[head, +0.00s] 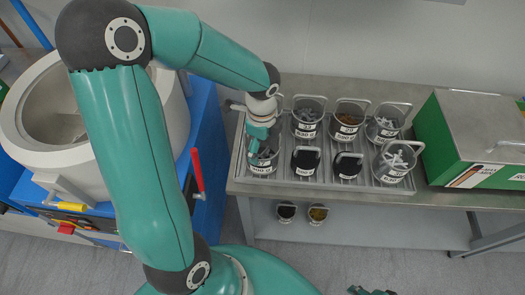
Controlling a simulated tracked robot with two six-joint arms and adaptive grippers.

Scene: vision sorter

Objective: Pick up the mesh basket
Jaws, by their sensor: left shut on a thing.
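Several round mesh baskets with white labels and wire handles stand in two rows on a grey metal tray (237,168) on the bench. My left gripper (258,138) points down at the tray's left end and is shut at the top of the front-left mesh basket (262,167), which has grey parts inside. The gripper hides part of this basket and what is behind it. The basket looks upright; I cannot tell whether it is clear of the tray. A small dark and green part at the bottom edge may be my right gripper (371,291).
Beside it is a dark-filled basket (305,160); a basket of light rods (395,163) stands front right. A green metal-lidded box (475,135) is at right. A blue machine with a round cream drum (45,155) and red lever (197,170) is at left. Two baskets (318,214) sit below.

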